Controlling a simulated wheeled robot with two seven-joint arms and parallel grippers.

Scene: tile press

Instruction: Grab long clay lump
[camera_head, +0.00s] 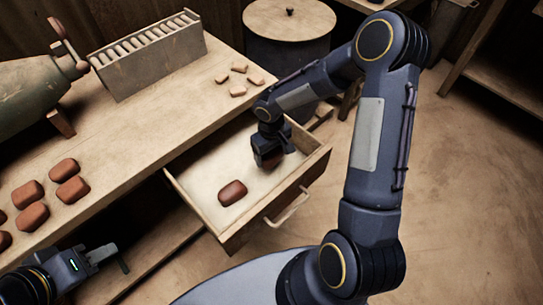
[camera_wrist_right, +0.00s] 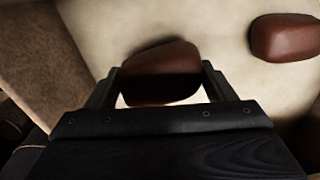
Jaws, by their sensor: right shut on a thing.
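My right gripper (camera_head: 272,159) is down inside the open drawer (camera_head: 212,176) in the head view. In the right wrist view it (camera_wrist_right: 160,84) is shut on a reddish-brown clay lump (camera_wrist_right: 160,70), which sits between its two fingers. In the head view this lump is mostly hidden by the gripper.
Several clay lumps (camera_head: 72,190) lie on the wooden table (camera_head: 140,130) at left. Smaller pieces (camera_head: 238,91) lie near its right edge. A slotted rack (camera_head: 150,60) and a green press (camera_head: 35,88) stand at the back. A lidded barrel (camera_head: 290,18) stands behind the drawer.

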